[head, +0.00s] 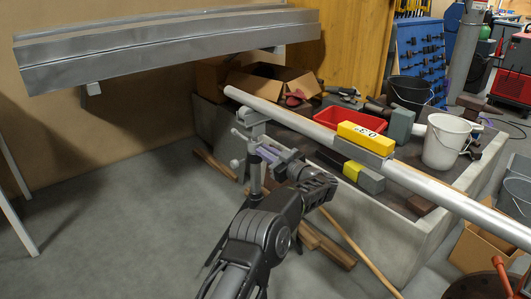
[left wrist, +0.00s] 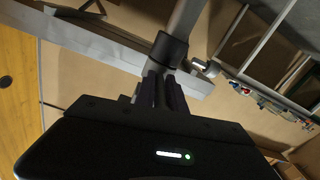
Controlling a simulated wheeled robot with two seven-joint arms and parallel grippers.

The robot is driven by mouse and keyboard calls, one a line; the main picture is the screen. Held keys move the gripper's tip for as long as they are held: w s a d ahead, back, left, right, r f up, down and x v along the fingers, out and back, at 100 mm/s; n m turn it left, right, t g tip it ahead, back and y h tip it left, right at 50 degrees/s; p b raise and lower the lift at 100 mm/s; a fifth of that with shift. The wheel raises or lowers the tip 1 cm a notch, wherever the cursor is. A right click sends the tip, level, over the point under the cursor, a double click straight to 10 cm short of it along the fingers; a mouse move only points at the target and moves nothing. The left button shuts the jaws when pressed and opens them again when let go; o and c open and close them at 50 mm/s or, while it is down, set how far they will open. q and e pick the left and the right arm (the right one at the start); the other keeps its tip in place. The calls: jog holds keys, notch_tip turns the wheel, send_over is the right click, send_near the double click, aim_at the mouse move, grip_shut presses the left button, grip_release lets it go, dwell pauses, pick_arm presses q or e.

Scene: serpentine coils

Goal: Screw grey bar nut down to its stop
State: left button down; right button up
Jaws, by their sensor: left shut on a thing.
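A grey bar nut (head: 241,136) sits on an upright stand (head: 255,178) in the middle of the head view. My left gripper (head: 268,154) reaches it from the right, its fingers shut on it. The fingers hide part of the bar and the thread, so I cannot tell how far the nut stands from its stop. In the left wrist view my closed fingers (left wrist: 165,88) point at a dark collar on a grey post (left wrist: 185,22). A rounded grey bar end (left wrist: 205,67) sticks out to their right. My right gripper is not in view.
A long pale pipe (head: 430,187) with a yellow block crosses behind my arm, over a concrete trough (head: 370,225). A red tray (head: 350,115), a white bucket (head: 446,142) and cardboard boxes stand there. Wooden bars lie on the floor beside the trough. Floor at left is clear.

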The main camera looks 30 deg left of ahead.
pick_arm(q)
jog(key=c, duration=1.5)
grip_release()
jog(key=shift+w, duration=0.1)
jog(key=shift+o, duration=0.2)
jog(key=shift+d, duration=0.1)
jog(key=v, duration=0.7)
jog(key=shift+d, duration=0.3)
jog(key=shift+f, duration=0.1)
